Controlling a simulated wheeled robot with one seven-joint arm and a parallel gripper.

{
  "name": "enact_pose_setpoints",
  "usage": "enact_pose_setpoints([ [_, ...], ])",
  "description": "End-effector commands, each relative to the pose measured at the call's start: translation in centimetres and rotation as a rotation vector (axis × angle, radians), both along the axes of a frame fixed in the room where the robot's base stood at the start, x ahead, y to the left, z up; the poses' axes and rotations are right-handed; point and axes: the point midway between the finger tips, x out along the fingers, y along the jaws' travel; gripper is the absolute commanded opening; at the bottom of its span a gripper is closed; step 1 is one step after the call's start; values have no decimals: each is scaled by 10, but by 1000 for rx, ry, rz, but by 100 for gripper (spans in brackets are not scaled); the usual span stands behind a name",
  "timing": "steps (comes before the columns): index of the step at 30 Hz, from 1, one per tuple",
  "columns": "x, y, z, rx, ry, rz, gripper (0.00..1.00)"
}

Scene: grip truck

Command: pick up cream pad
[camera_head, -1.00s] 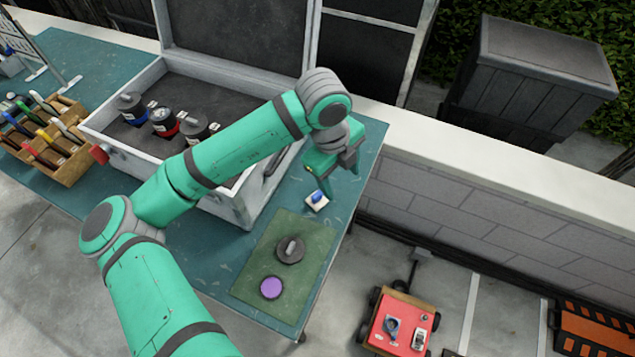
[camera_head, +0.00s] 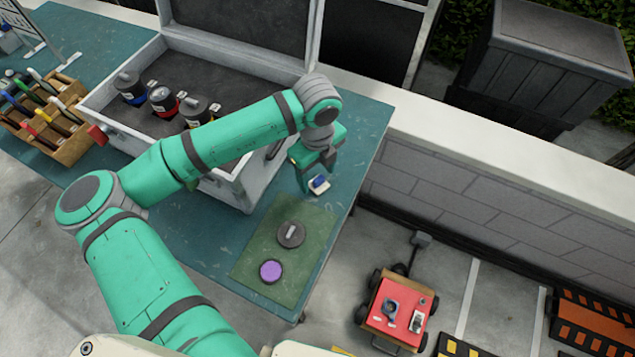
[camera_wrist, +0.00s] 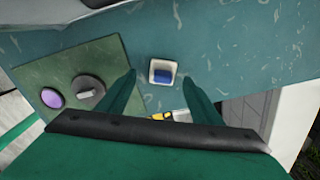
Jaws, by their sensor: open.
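The cream pad (camera_head: 320,191) is a small square with a blue block (camera_head: 319,182) on it. It lies on the teal table just off the far edge of the green mat (camera_head: 262,262). My gripper (camera_head: 316,176) is low above the table at the pad, with its fingers apart. In the wrist view the pad (camera_wrist: 163,63) and its blue block (camera_wrist: 163,76) show between the spread fingertips (camera_wrist: 158,79). Nothing is gripped. I cannot tell the exact height of the fingertips over the pad.
A grey knobbed disc (camera_head: 291,234) and a purple disc (camera_head: 271,271) sit on the mat. An open grey case (camera_head: 240,195) with several canisters stands left of the gripper. The table edge is close on the right; a red cart (camera_head: 397,312) stands on the floor beyond.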

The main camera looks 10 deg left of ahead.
Motion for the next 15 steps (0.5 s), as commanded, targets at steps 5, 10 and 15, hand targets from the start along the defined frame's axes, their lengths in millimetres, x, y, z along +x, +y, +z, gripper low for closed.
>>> enact_pose_setpoints([
  [5, 1, -2, -23, 0, 2, -1, 59],
  [10, 1, -2, -29, 0, 0, 0, 59],
  [15, 1, 0, -29, 0, 0, 2, 57],
])
